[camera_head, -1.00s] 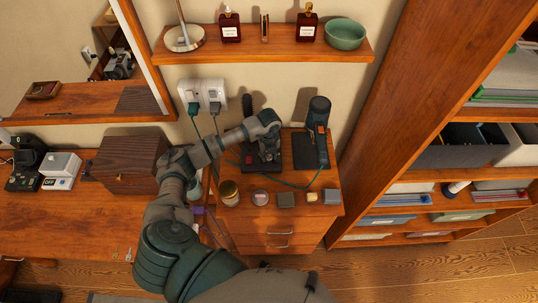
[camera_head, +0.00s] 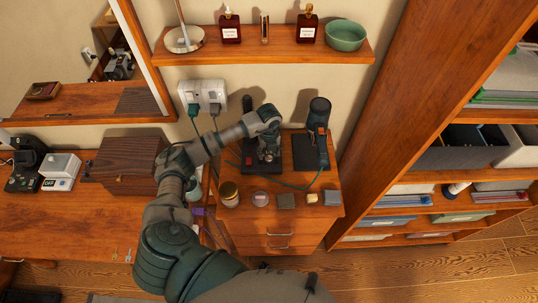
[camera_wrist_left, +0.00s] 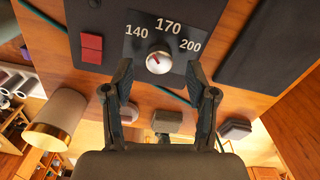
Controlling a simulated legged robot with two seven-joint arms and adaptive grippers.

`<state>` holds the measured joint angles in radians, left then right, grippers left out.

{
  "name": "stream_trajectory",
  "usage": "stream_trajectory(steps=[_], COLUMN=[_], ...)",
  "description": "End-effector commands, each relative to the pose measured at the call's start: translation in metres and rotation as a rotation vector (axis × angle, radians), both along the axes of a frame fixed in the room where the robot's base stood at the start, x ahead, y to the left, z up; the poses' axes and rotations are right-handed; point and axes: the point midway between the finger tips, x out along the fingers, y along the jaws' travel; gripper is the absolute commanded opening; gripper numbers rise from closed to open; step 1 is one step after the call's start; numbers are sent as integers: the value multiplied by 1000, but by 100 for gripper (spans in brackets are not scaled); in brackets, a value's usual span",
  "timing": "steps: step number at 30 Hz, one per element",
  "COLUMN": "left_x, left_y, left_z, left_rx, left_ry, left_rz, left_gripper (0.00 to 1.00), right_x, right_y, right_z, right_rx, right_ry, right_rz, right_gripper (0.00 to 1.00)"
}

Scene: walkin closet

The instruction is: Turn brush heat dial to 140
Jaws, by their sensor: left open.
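The heat dial (camera_wrist_left: 158,60) is a small round silver knob with a red mark, on a dark base plate (camera_wrist_left: 115,12). The numbers 140, 170 and 200 are printed in an arc above it. The red mark sits on the knob's left part; its exact setting is unclear. My left gripper (camera_wrist_left: 159,67) is open, its fingertips on either side of the knob with gaps visible; contact cannot be told. In the head view my left gripper (camera_head: 268,154) is above the left black base (camera_head: 250,134) and hides the dial. My right gripper is not in view.
A red switch (camera_wrist_left: 91,49) is left of the dial. A second black base (camera_head: 305,160) with an upright dark tool (camera_head: 318,112) stands to the right. Small jars and blocks, including a gold-lidded jar (camera_head: 229,194), line the front edge. A green cord (camera_head: 290,184) crosses the top.

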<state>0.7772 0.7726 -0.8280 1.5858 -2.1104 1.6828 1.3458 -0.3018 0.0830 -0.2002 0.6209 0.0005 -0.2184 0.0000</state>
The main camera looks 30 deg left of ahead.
Motion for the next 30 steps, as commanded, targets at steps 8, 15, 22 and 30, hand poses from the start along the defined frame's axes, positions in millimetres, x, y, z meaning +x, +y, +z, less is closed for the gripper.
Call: stream_trajectory(steps=[8, 15, 22, 30], left_x=[2, 2, 2, 2], left_y=[1, 2, 2, 2], left_z=[63, 91, 94, 94], left_rx=[0, -1, -1, -1], left_ry=[-6, -4, -2, -2], left_rz=[1, 2, 2, 2], left_gripper=[57, 57, 57, 57], right_x=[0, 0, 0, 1], right_y=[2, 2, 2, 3], right_z=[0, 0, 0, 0], right_rx=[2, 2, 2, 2], right_ry=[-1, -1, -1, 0], right_rz=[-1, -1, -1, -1], right_gripper=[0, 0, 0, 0])
